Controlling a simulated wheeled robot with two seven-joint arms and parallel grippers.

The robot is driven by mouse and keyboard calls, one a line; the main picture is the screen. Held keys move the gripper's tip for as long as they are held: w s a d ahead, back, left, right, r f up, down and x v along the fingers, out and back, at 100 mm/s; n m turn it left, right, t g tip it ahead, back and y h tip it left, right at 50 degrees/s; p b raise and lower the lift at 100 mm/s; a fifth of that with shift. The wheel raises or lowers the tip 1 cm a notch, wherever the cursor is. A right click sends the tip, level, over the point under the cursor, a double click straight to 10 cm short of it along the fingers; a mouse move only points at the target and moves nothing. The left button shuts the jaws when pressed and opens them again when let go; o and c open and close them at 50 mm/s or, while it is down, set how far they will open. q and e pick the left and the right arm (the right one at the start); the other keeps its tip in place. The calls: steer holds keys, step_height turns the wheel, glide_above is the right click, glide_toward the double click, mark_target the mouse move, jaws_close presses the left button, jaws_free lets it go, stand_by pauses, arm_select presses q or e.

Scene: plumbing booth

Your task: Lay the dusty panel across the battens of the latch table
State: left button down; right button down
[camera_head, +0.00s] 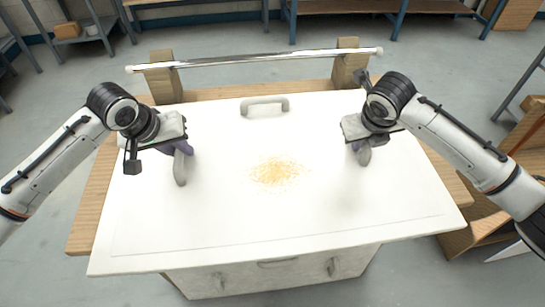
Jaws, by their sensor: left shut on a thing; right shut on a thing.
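The dusty panel (230,215) is a wide white board with a patch of yellow-brown dust (275,172) near its middle. It is roughly level and spans most of the wooden latch table (88,215). My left gripper (180,150) is shut on the panel's left grey handle (180,170). My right gripper (360,145) is shut on its right grey handle (365,156). A third grey handle (264,106) at the far edge is free. The battens are hidden under the panel. I cannot tell whether the panel touches them.
A metal bar (255,60) rests across two wooden posts (163,82) (350,68) behind the panel. A pale cabinet front (265,275) with handles shows below the near edge. Shelving stands along the back. A wooden rack (520,145) is at right.

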arm_select(q)
steer(key=shift+w+r, duration=0.15)
steer(key=shift+r, duration=0.15)
arm_select(e)
steer(key=shift+w+r, duration=0.1)
steer(key=shift+r, duration=0.2)
